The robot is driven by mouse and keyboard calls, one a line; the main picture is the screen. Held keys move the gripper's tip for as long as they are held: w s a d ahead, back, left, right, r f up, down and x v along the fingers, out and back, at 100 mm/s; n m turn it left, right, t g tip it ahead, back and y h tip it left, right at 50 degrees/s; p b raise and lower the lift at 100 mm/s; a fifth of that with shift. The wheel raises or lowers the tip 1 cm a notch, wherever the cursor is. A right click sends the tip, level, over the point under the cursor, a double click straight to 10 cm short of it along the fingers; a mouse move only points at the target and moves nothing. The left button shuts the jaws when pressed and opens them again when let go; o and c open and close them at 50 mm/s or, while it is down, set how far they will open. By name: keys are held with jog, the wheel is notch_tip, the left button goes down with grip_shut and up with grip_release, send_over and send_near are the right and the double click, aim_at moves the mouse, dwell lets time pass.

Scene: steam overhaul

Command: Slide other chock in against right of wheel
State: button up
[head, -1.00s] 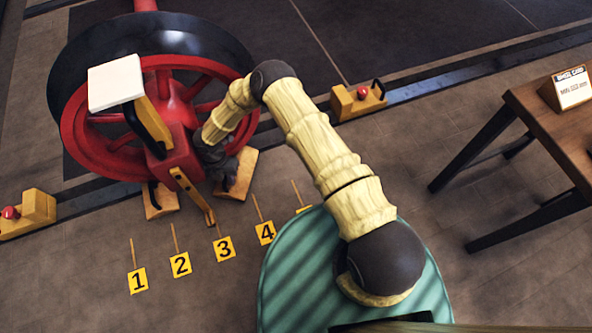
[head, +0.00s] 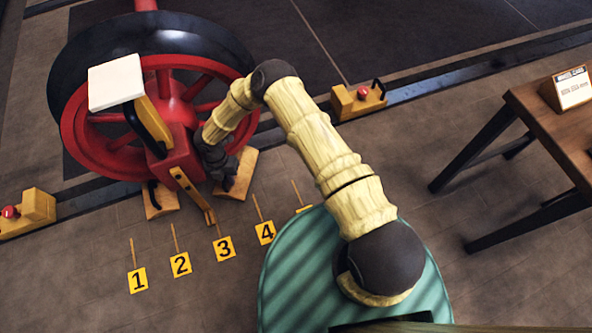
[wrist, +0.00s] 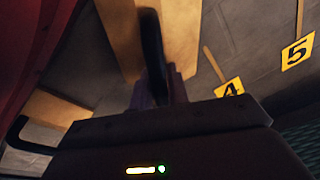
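The red spoked wheel with a black rim (head: 92,57) stands at the upper left in the head view. One wooden chock (head: 161,203) with a black handle sits low by the wheel. The other chock (head: 243,172) stands to its right, near the wheel's lower right side; any contact with the wheel is hidden. My gripper (head: 229,182) is down at this right chock. In the wrist view, the chock (wrist: 186,30) is ahead, and its black handle (wrist: 152,45) stands between my fingers (wrist: 158,92), which look closed on it.
A red bracket with a white plate (head: 116,83) stands before the wheel, close left of my gripper. Numbered yellow floor markers (head: 181,264) lie in front. Yellow blocks with red knobs (head: 357,101) sit on the rail. A wooden table (head: 545,125) stands right.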

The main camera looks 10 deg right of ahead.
jog(key=o, duration=0.5)
jog(key=w+d+n, duration=0.2)
jog(key=d, duration=0.4)
jog(key=w+d+r+n+t, duration=0.1)
jog(key=w+d+n, duration=0.1)
jog(key=d, duration=0.5)
jog(key=w+d+n, duration=0.1)
jog(key=w+d, duration=0.2)
jog(key=d, duration=0.4)
jog(key=shift+w+r+n+t+y, duration=0.15)
jog(key=shift+r+n+t+y, duration=0.15)
jog(key=shift+n+t, duration=0.1)
jog(key=shift+d, duration=0.6)
jog(key=o, duration=0.6)
jog(key=shift+s+f, duration=0.1)
jog(key=shift+s, duration=0.2)
jog(key=shift+s+d+r+p, duration=0.15)
jog(key=shift+s+r+p, duration=0.65)
jog(key=shift+r, duration=0.7)
jog(key=shift+s+d+r+p, duration=0.2)
jog(key=shift+s+r+p, duration=0.3)
jog(key=shift+r+p, duration=0.8)
jog(key=shift+s+d+r+p, duration=0.15)
jog(key=shift+s+r+p, duration=0.55)
jog(key=shift+r, duration=1)
